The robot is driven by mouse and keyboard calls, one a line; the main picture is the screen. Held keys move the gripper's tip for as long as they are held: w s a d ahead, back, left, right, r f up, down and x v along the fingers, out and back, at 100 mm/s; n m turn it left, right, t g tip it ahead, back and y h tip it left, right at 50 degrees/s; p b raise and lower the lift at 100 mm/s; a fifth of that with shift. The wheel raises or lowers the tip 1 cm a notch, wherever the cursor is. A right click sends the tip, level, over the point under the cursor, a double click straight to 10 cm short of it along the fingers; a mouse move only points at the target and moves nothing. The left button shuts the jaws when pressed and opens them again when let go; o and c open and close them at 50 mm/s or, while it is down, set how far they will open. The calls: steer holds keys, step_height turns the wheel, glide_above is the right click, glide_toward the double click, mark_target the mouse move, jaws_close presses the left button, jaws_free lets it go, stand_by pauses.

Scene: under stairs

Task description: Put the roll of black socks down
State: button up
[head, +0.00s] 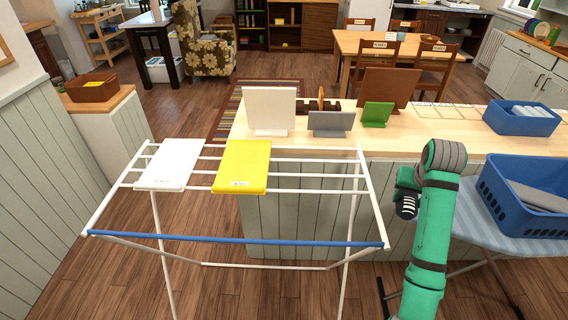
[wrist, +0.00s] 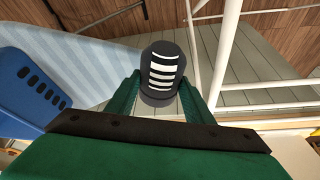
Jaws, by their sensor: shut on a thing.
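The roll of black socks (wrist: 162,70) is a dark roll with white stripes, held between the two green fingers of my gripper (wrist: 160,100) in the wrist view. In the head view the roll (head: 407,207) shows below the end of my green arm, in the air between the drying rack (head: 235,240) and the ironing board (head: 470,218). My gripper is shut on it; in the head view its fingers are mostly hidden behind my arm.
A white folded cloth (head: 171,163) and a yellow one (head: 242,166) lie on the rack. A blue basket (head: 500,195) with grey cloth stands on the ironing board. The wooden counter (head: 440,140) behind holds several upright boards and another blue basket (head: 521,122). The rack's right bars are bare.

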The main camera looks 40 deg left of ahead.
steer(key=s+a+r+n+y, duration=0.1)
steer(key=s+a+r+n, duration=0.25)
steer(key=a+r, duration=1.2)
steer(key=w+a+f, duration=0.2)
steer(key=a+f, duration=1.1)
steer(key=shift+w+a+g, duration=0.2)
steer(key=shift+a+g, duration=0.1)
steer(key=shift+a, duration=0.1)
steer(key=shift+f, duration=0.1)
steer(key=o, duration=1.5)
